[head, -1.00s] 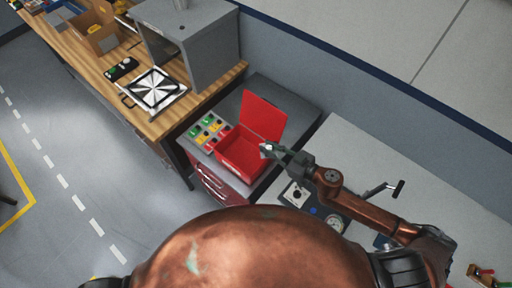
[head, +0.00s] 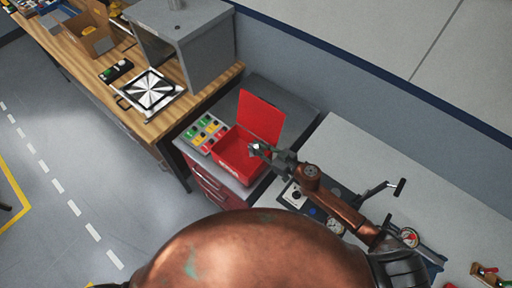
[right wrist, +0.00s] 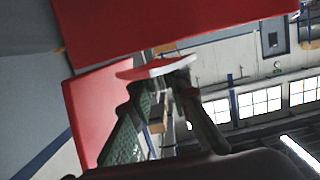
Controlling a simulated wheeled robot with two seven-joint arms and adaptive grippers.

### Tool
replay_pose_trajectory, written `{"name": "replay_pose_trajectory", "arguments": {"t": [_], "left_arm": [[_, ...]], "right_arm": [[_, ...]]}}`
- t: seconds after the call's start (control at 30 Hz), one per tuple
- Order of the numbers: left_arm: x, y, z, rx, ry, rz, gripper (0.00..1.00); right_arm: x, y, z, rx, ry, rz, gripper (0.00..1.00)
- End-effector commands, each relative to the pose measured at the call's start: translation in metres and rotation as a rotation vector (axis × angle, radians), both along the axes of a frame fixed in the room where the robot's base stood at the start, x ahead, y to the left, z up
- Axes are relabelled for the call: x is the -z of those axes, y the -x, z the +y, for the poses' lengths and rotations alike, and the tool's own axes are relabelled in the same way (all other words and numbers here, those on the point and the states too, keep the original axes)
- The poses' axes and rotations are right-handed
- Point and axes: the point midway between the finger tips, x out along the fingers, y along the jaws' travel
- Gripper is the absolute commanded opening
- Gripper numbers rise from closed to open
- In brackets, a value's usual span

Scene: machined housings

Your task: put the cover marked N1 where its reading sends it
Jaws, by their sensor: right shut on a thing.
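My right gripper (head: 262,151) is shut on a small pale piece (head: 254,147), probably the cover. It is at the right side of the open red box (head: 232,158), over its rim or just inside in the picture; the height is unclear. In the right wrist view the held piece (right wrist: 158,68) looks flat, white and red, between the dark fingers of the gripper (right wrist: 165,92). No N1 mark or reading is legible. My left gripper is out of view.
The red box's lid (head: 260,117) stands raised behind it. A grey panel with green, yellow and red squares (head: 204,133) is left of the box, on a red drawer cabinet (head: 207,182). A wooden bench (head: 160,122) bears a grey housing (head: 185,50) and a black-and-white patterned plate (head: 151,91).

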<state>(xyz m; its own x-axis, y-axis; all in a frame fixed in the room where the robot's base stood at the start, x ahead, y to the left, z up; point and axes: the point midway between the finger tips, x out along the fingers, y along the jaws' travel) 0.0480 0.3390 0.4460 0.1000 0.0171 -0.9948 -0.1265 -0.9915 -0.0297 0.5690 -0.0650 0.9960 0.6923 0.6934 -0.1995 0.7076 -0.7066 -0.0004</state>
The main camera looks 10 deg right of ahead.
Motion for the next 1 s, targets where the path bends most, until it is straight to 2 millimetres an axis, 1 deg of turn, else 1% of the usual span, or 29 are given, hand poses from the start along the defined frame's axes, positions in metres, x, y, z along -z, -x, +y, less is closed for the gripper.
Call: {"name": "replay_pose_trajectory", "arguments": {"t": [0.13,0.53,0.63,0.67,0.9,1.0], "left_arm": [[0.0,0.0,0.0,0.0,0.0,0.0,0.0],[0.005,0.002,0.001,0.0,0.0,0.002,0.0],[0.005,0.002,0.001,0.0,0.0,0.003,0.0],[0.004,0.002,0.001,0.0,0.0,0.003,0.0],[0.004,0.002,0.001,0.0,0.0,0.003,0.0],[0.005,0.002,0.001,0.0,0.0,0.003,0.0]], "right_arm": [[-0.001,0.0,0.0,0.0,-0.001,-0.001,0.0],[0.011,0.0,0.0,0.0,-0.001,0.0,0.0],[0.011,0.0,0.0,0.0,-0.001,0.0,0.0],[0.011,0.0,0.0,0.0,-0.001,0.0,0.18],[0.011,0.0,0.0,0.0,0.0,0.0,0.34],[0.011,0.0,0.0,0.0,0.0,0.0,0.34]]}}
